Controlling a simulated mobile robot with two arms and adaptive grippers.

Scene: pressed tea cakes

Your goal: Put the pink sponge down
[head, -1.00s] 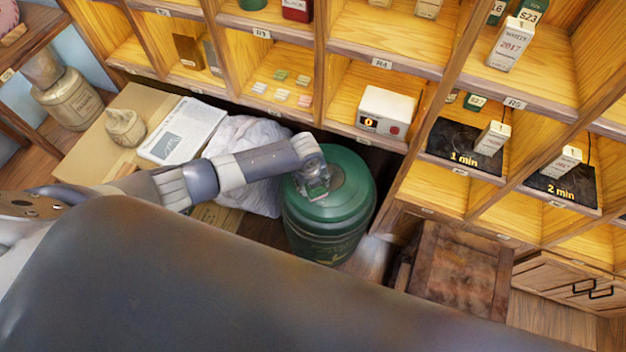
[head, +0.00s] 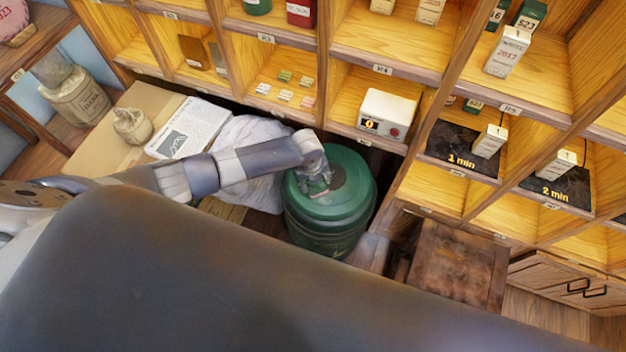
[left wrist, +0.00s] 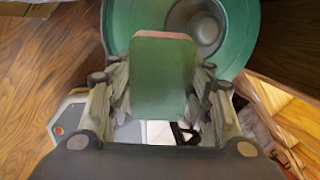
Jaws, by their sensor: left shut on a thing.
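My left gripper (head: 318,188) is over the lid of the large green canister (head: 338,220) in the head view. In the left wrist view the fingers (left wrist: 164,76) are shut on a block with a green face and a thin pink edge, which looks like the pink sponge (left wrist: 163,82). The canister (left wrist: 245,40) shows behind the sponge there, with its round lid knob. I cannot tell whether the sponge touches the lid. In the head view the gripper mostly hides the sponge. My right gripper is not in view.
The lit wooden shelf (head: 376,70) stands right behind the canister. It holds a white timer box (head: 386,113), dark mats and small boxes. A cardboard box (head: 100,150), a newspaper (head: 190,127) and a pale bag (head: 255,150) lie to the left. A wooden stool (head: 460,265) stands right.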

